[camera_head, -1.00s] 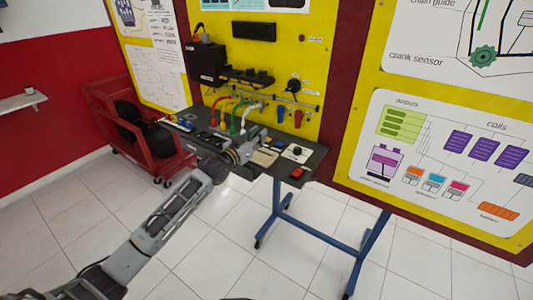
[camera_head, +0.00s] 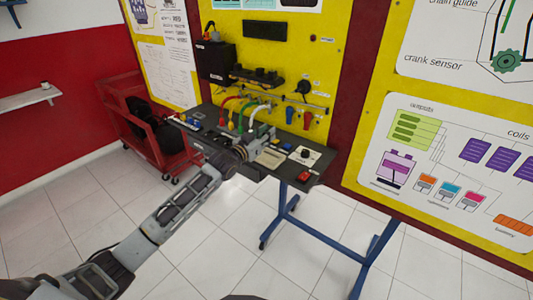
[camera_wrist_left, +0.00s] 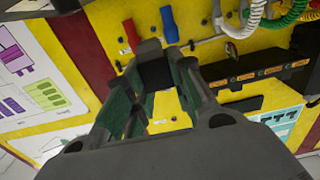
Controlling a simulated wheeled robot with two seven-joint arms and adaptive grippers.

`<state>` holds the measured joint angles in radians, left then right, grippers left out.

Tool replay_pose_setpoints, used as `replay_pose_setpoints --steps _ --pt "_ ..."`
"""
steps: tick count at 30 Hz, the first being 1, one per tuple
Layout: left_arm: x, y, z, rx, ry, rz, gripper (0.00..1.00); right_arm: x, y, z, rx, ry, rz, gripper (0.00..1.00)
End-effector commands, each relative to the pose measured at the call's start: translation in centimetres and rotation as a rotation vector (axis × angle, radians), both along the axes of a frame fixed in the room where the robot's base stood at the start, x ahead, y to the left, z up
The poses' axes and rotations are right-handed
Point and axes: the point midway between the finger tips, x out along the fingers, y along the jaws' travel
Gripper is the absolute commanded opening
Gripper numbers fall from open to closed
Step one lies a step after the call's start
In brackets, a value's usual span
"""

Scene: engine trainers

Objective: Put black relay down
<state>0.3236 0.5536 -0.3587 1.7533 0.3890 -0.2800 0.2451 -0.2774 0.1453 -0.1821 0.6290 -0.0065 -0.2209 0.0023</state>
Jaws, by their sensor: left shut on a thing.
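My left gripper (camera_head: 264,142) reaches over the dark shelf (camera_head: 316,165) under the yellow training board. In the left wrist view the left gripper (camera_wrist_left: 155,85) has its fingers closed around a dark block at the fingertips, the black relay (camera_wrist_left: 155,72). The relay is held in front of the yellow board, near red and blue plugs. In the head view the relay cannot be made out behind the gripper and wrist. My right gripper is not in view.
The shelf carries a red part (camera_head: 304,176), a white plate with a black knob (camera_head: 305,154) and a beige pad (camera_head: 270,158). Coloured cables (camera_head: 238,117) arch behind the gripper. A red cart (camera_head: 140,120) stands left. Blue legs (camera_head: 281,215) hold the shelf.

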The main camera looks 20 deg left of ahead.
Motion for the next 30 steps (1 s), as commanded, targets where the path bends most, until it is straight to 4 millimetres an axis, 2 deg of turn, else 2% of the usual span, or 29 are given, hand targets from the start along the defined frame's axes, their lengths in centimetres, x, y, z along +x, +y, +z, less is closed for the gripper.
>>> replay_pose_setpoints --steps 3,7,13,22,30 --pt "0.0 0.0 -1.9 0.000 0.003 0.001 0.05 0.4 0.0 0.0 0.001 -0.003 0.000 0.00" --pt "0.0 0.0 -3.3 -0.001 0.001 0.001 0.05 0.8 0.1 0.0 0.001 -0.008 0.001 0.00" --pt "0.0 0.0 -3.9 0.000 -0.001 0.000 0.05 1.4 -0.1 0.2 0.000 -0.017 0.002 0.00" --pt "0.0 0.0 -4.1 -0.001 0.000 0.000 0.05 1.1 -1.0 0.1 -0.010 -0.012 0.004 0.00" --pt "0.0 0.0 -6.7 -0.001 0.001 0.000 0.05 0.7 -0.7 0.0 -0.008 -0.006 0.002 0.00"
